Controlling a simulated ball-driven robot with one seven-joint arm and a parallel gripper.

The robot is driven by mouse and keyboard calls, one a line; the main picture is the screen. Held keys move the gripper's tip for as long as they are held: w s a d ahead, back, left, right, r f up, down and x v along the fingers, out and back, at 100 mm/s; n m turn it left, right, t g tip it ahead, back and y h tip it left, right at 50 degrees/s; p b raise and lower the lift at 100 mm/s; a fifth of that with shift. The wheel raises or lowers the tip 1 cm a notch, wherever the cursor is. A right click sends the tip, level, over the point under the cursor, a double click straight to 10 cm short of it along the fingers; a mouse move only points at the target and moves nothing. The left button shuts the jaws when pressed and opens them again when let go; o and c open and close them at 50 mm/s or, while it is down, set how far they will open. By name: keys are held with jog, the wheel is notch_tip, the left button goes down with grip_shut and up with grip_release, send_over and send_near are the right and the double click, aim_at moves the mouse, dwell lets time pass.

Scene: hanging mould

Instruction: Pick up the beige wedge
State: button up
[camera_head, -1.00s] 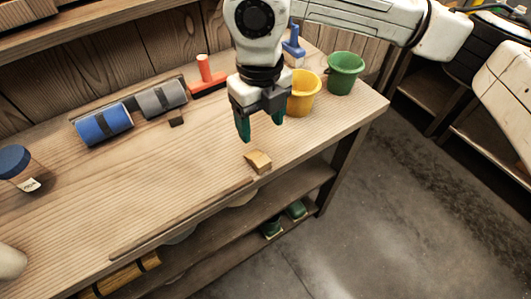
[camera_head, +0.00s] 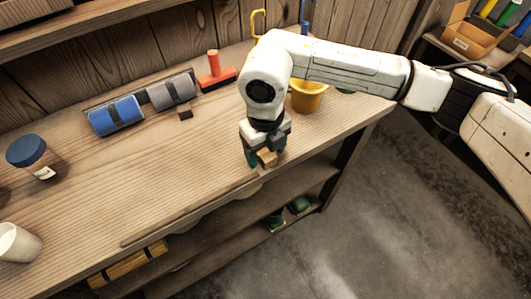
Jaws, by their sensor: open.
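The beige wedge (camera_head: 267,157) is a small wooden-looking block near the front edge of the workbench (camera_head: 190,175). My gripper (camera_head: 267,161) is low over it, with one green fingertip to the left of the wedge and one to its right. The jaws are open around the wedge. The gripper body hides the wedge's back part. I cannot tell whether either finger touches it.
Blue (camera_head: 116,115) and grey (camera_head: 172,91) rolls lie at the back left, with a small dark block (camera_head: 185,114) in front. A blue-lidded jar (camera_head: 28,155) and white cup (camera_head: 18,243) stand left.

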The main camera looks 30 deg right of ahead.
jog(key=c, duration=1.1)
jog(key=shift+r, duration=0.1)
